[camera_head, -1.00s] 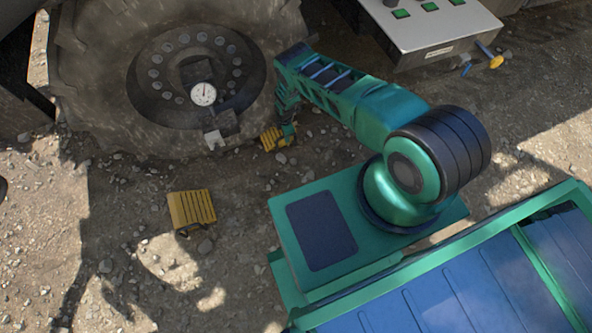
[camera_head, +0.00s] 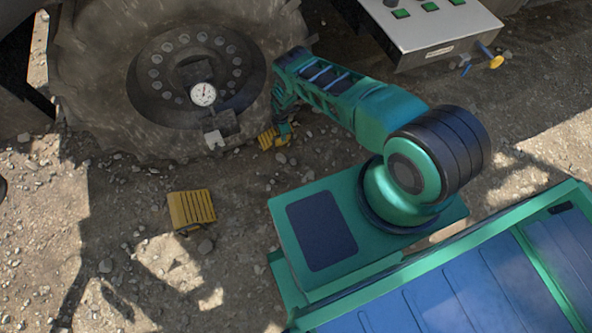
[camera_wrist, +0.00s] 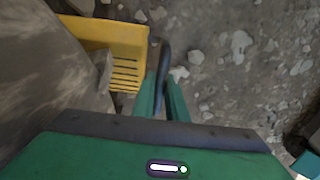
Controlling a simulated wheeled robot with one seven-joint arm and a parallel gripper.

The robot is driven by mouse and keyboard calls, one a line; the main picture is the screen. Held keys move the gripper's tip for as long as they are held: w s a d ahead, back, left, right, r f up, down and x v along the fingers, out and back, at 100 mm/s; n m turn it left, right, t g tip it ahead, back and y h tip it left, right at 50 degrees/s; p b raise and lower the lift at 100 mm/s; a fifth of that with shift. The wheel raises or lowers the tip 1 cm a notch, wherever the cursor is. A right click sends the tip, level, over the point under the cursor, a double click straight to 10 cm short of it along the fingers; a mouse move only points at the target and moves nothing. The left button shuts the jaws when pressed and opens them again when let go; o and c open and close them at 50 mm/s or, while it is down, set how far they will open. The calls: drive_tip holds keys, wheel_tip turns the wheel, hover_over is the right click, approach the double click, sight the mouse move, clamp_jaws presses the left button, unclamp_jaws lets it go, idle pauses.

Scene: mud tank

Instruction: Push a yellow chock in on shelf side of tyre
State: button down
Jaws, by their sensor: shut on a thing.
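The big tyre (camera_head: 90,110) stands at the upper left in the head view; its tread fills the left of the wrist view (camera_wrist: 45,75). A yellow chock (camera_head: 267,139) lies on the ground at the tyre's right lower side, on the side of the grey panel. In the wrist view this chock (camera_wrist: 118,42) is close against the tread; whether it touches cannot be told. My gripper (camera_wrist: 162,88) is shut on a dark bar at the chock's edge. In the head view my gripper (camera_head: 284,131) is partly hidden. A second yellow chock (camera_head: 192,210) lies apart, below the tyre.
A grey shelf-like panel (camera_head: 425,35) with green buttons juts out at the top right. A gauge (camera_head: 203,94) is on the wheel hub. The ground is stony, with open room at the lower left.

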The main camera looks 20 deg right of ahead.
drive_tip(key=shift+s+a, duration=0.1)
drive_tip(key=shift+a, duration=0.35)
drive_tip(key=c, duration=1.3)
unclamp_jaws()
drive_tip(key=shift+d+f, duration=0.1)
drive_tip(key=shift+r, duration=5.1)
